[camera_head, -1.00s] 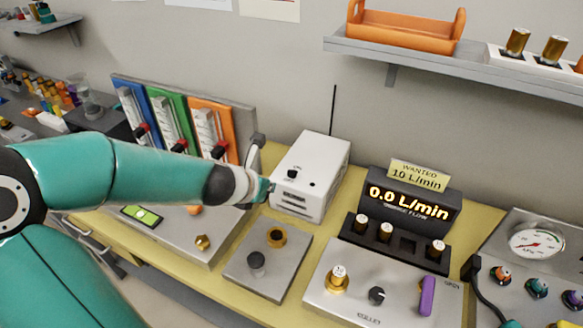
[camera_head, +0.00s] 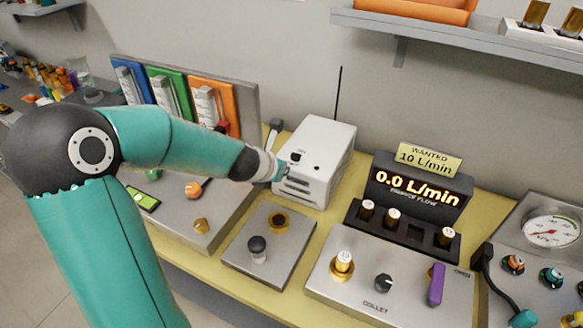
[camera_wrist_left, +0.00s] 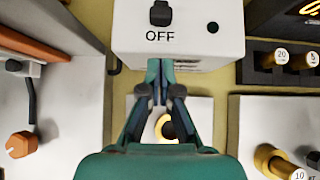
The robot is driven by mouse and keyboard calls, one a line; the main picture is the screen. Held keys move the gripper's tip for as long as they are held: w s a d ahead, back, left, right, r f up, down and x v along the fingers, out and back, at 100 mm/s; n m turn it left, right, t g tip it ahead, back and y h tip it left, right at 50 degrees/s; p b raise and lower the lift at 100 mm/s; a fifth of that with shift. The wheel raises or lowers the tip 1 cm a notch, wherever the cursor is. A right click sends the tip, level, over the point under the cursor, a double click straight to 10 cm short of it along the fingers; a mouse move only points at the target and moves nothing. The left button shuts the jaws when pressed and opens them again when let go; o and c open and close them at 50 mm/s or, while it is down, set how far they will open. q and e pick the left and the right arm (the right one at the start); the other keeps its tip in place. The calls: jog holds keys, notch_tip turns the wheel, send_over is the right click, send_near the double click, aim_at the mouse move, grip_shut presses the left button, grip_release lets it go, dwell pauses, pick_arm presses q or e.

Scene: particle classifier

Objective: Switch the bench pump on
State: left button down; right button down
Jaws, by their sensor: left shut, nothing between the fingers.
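The bench pump (camera_head: 330,140) is a white box at the back of the yellow bench, with a thin black rod rising behind it. Its small black switch (camera_wrist_left: 161,13) shows in the left wrist view above the word OFF. A dark round spot sits to the right of the switch. My left gripper (camera_wrist_left: 160,66) is shut and empty, its tips at the lower edge of the pump's labelled face, below the switch. In the head view my left gripper (camera_head: 279,170) is at the pump's left front; I cannot tell if it touches. My right gripper is not in view.
A flow display (camera_head: 414,192) reads 0.0 L/min, with a yellow 10 L/min card above. A collet panel (camera_head: 340,290) stands in front of it. A plate (camera_head: 240,255) with a black knob lies in front of the pump. Flowmeters stand at the left.

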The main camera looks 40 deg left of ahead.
aim_at(294, 161)
pick_arm(q)
jog(key=w+p, duration=0.1)
jog(key=w+a+p, duration=0.1)
jog(key=w, duration=0.1)
jog(key=shift+w+f, duration=0.1)
jog(key=shift+w, duration=0.15)
jog(key=shift+w+a+f, duration=0.1)
jog(key=shift+w+a, duration=0.1)
jog(key=shift+w, duration=0.15)
